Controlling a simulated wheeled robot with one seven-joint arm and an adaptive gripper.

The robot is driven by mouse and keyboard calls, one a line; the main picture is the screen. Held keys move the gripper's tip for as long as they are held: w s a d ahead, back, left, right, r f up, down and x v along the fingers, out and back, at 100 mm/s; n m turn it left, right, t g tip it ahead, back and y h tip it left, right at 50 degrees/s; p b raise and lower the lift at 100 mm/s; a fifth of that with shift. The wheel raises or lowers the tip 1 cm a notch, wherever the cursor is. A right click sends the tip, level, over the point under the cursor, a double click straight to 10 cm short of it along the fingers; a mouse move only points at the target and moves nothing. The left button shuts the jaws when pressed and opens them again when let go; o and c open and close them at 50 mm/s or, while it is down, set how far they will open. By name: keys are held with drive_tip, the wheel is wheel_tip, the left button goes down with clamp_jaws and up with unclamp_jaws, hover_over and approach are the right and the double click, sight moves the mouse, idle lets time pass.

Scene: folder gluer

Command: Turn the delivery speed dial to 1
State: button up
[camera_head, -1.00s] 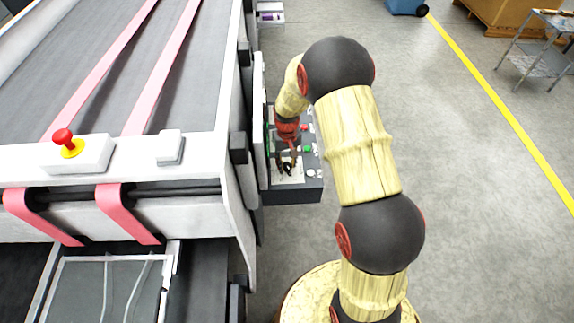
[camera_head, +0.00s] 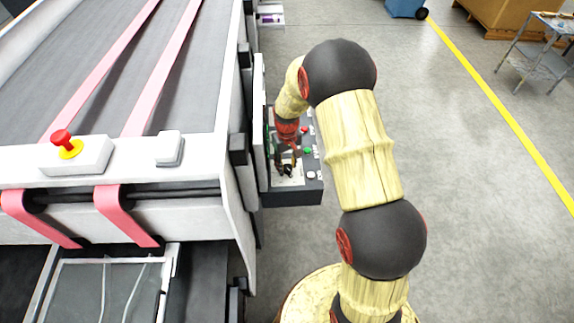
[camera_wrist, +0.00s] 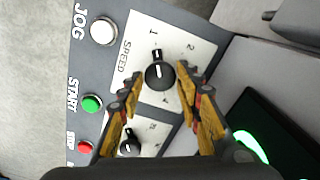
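The delivery speed dial (camera_wrist: 159,75) is a round black knob on a white plate (camera_wrist: 204,48) marked SPEED with numbers around it. Its white pointer mark faces the top of the wrist view, close to the number 1. My gripper (camera_wrist: 158,82) is open, with one yellow-and-black finger on each side of the knob and visible gaps between fingertips and knob. In the head view my gripper (camera_head: 286,160) is over the control panel (camera_head: 294,199), and the dial is small there.
A second black dial (camera_wrist: 130,143) sits below, close to the left finger. A white JOG button (camera_wrist: 104,31), a green START button (camera_wrist: 92,103) and a red button (camera_wrist: 85,146) line the panel's left side. A dark screen (camera_wrist: 270,120) is at right. The machine (camera_head: 225,170) stands left of the panel.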

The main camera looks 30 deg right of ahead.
sight(287, 168)
drive_tip(key=o, duration=0.3)
drive_tip(key=shift+s+f, duration=0.1)
drive_tip(key=shift+o, duration=0.2)
wheel_tip(287, 168, up, 12)
idle(0.4)
idle(0.5)
drive_tip(key=s+a+r+t+b, duration=0.1)
drive_tip(key=s+a+t+b, duration=0.1)
drive_tip(key=s+b, duration=0.4)
drive_tip(key=s+a+r+t+b, duration=0.1)
drive_tip(key=s+a+b, duration=0.4)
drive_tip(key=s, duration=0.7)
drive_tip(key=s+a+r+t+b, duration=0.2)
drive_tip(key=s+a+b, duration=0.1)
drive_tip(key=s+b, duration=0.4)
drive_tip(key=s, duration=0.3)
drive_tip(key=shift+a+r+t, duration=0.3)
drive_tip(key=shift+a+r, duration=0.05)
drive_tip(key=shift+a, duration=0.05)
drive_tip(key=shift+w, duration=0.1)
